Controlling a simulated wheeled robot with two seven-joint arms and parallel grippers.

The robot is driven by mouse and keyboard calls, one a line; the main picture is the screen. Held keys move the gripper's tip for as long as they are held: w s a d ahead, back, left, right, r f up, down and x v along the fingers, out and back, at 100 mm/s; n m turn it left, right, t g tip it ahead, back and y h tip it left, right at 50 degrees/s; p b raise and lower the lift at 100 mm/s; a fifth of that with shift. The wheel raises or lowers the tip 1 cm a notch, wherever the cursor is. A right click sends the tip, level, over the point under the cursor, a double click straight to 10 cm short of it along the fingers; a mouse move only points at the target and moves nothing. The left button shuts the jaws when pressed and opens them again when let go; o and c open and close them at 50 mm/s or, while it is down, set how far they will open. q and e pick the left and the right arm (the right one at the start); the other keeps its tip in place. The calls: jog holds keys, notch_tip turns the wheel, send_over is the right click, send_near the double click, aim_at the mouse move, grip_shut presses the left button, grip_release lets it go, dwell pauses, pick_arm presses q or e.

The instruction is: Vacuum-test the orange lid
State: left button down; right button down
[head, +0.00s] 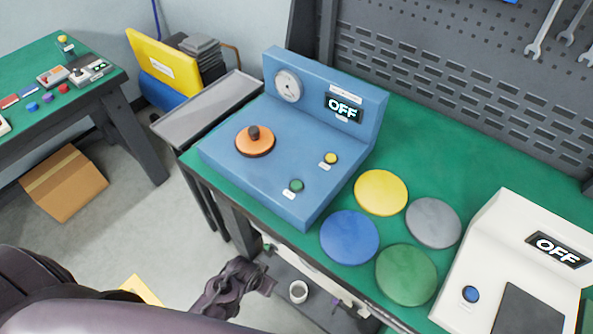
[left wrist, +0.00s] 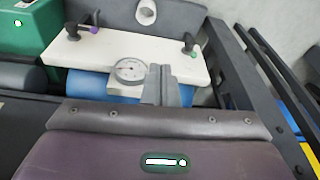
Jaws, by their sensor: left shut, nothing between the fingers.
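The orange lid (head: 248,146) with a dark knob lies on the top of the blue test machine (head: 240,170). The machine has a round gauge (head: 288,86), a display reading OFF (head: 343,107), a yellow button (head: 330,158) and a green button (head: 296,185). My left gripper (head: 268,286) is low in the head view, apart from the machine and beside the bench's front edge. Its grey fingers (left wrist: 166,86) are shut and empty in the left wrist view. The lid does not show there. My right gripper is not in view.
Yellow (head: 381,192), grey (head: 433,222), blue (head: 349,237) and green (head: 406,274) discs lie right of the machine. A white machine (head: 480,250) reading OFF stands farther right. A grey tray (head: 205,112) is at left. The wrist view shows a dial instrument (left wrist: 130,70) on a white board.

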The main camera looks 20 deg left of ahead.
pick_arm(q)
jog(key=w+d+r+m+t+p, duration=0.2)
jog(key=w+r+p, duration=0.15)
jog(key=r, duration=0.85)
jog(key=w+d+r+m+t+h+p, duration=0.15)
jog(key=w+r, duration=0.25)
jog(key=r, duration=0.8)
jog(key=w+d+r+m+t+p, duration=0.1)
jog(key=w+r+m+p, duration=0.15)
jog(key=r, duration=1.05)
jog(key=w+a+f+m+h, duration=0.1)
jog(key=w+m+h, duration=0.3)
jog(key=w+m, duration=0.5)
jog(key=shift+w+f+g+h, duration=0.15)
jog(key=shift+f+g+h, duration=0.2)
jog(key=shift+f, duration=0.45)
jog(key=shift+a, duration=0.1)
